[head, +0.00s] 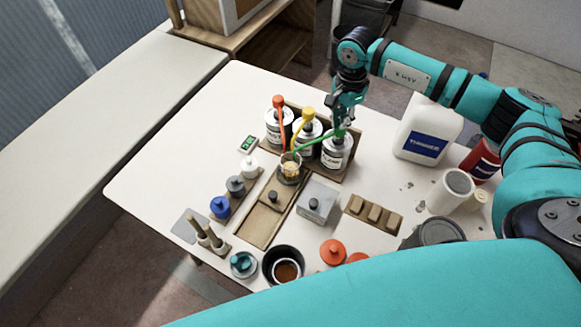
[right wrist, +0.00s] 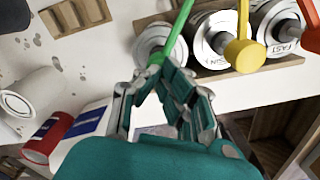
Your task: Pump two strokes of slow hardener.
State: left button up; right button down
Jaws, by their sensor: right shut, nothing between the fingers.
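Three white cans stand in a wooden rack, each with a coloured pump. The green pump (head: 318,139) is on the right-hand can (head: 336,154), which I take for the slow hardener; its label is too small to read surely. My right gripper (head: 345,118) is shut and empty, pointing down at the green pump's head. In the right wrist view its closed fingertips (right wrist: 163,68) are beside or on the green pump (right wrist: 179,32); contact is unclear. A clear cup (head: 290,166) with something amber stands below the pump spouts. My left gripper is out of view.
The yellow pump (head: 302,116) and red pump (head: 280,108) stand left of the green one. A white thinner jug (head: 428,128) is close on the right. A grey box (head: 317,200) and wooden block tray (head: 373,215) lie in front. The table's far left is clear.

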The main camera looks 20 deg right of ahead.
jog(key=shift+r+p, duration=0.75)
jog(key=shift+r, duration=0.95)
jog(key=shift+r+p, duration=0.85)
jog(key=shift+r, duration=0.65)
